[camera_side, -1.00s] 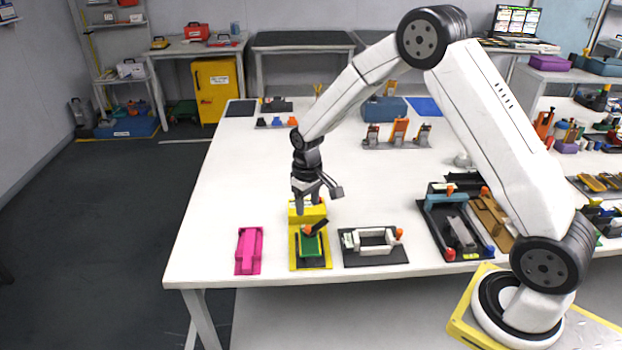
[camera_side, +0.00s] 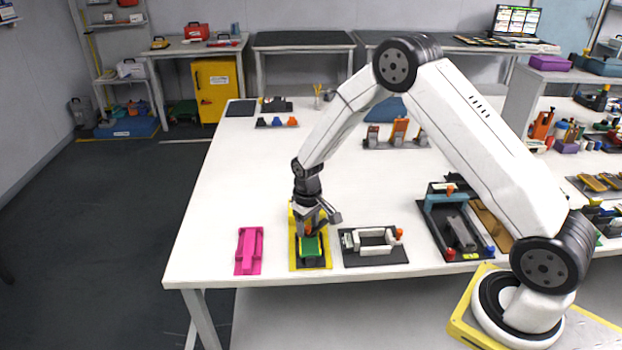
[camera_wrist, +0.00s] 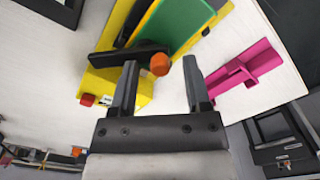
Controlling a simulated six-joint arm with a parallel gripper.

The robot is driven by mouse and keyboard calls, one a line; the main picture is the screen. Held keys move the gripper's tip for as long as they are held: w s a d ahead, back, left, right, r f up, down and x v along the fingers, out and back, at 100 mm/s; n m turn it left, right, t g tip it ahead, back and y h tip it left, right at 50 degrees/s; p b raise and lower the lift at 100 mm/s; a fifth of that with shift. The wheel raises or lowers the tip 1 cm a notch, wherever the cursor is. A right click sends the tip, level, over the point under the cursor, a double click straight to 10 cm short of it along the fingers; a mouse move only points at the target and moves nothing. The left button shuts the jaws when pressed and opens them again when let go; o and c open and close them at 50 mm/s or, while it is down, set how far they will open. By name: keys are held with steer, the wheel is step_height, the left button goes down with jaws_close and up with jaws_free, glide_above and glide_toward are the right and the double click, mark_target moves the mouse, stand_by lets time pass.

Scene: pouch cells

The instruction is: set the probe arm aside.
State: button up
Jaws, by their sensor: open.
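The probe arm (camera_wrist: 112,55) is a black bar with an orange knob (camera_wrist: 160,65) at its end, over a yellow fixture (camera_wrist: 125,88) that carries a green plate (camera_wrist: 178,22). My gripper (camera_wrist: 160,70) is open, with the knob between its fingertips in the wrist view; I cannot tell whether a finger touches it. In the side view my gripper (camera_side: 317,224) is low over the yellow fixture (camera_side: 296,262) and the green plate (camera_side: 313,248), and it hides most of the probe arm.
A pink holder (camera_side: 249,252) lies left of the fixture. A black tray with a white frame (camera_side: 372,241) stands close on the right. A larger black fixture (camera_side: 430,228) is further right. The table's front edge is near; its middle behind my gripper is clear.

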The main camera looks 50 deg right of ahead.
jaws_close()
stand_by(1.3)
